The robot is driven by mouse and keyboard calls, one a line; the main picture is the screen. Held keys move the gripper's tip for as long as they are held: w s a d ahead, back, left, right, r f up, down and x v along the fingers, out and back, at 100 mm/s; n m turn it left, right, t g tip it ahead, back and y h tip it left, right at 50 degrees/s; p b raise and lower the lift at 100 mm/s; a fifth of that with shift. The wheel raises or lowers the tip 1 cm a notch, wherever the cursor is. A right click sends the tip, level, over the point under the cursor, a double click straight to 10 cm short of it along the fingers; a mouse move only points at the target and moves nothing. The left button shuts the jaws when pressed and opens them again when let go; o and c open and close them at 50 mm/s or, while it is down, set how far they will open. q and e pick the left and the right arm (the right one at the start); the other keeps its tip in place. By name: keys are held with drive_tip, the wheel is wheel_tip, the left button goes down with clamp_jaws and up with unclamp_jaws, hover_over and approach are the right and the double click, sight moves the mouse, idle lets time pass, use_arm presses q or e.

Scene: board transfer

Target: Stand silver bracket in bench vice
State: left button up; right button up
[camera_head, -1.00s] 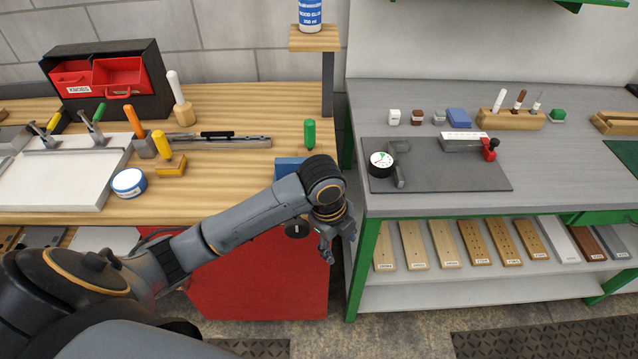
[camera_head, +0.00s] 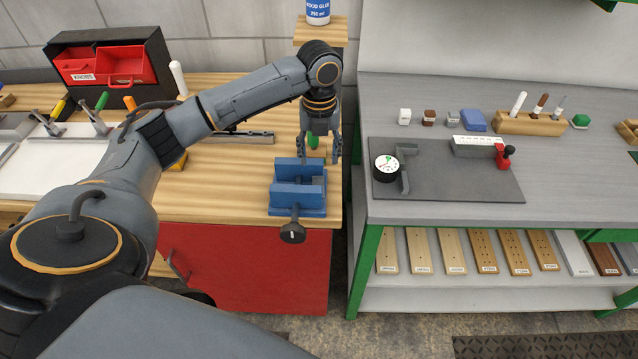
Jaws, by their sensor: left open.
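The blue bench vice (camera_head: 312,205) sits at the right front corner of the wooden bench, its dark screw handle pointing toward me. Something grey shows between its jaws, but I cannot tell whether it is the silver bracket or part of the vice. My left gripper (camera_head: 318,158) points down just behind and above the vice, fingers apart. A green-handled tool shows between and behind the fingers; I see nothing clearly held. I cannot pick out the silver bracket with certainty. My right gripper is not in view.
The grey bench at right holds a dark mat (camera_head: 450,188) with a dial gauge (camera_head: 386,165) and a red-ended fixture. Labelled boards (camera_head: 450,250) lie on its lower shelf. A post with a glue shelf (camera_head: 320,30) stands behind my left gripper. A gap separates the benches.

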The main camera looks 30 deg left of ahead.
sight(318, 176)
use_arm(q)
wheel_tip(318, 176, down, 4)
drive_tip(key=shift+r, duration=0.1)
drive_tip(key=shift+f+p, duration=0.5)
drive_tip(key=f, duration=0.1)
drive_tip(key=f+p, duration=0.1)
drive_tip(key=f, duration=0.1)
drive_tip(key=shift+w+a+f, duration=0.1)
drive_tip(key=shift+a+f, duration=0.15)
drive_tip(key=shift+f, duration=0.55)
drive_tip(key=shift+c, duration=0.2)
clamp_jaws()
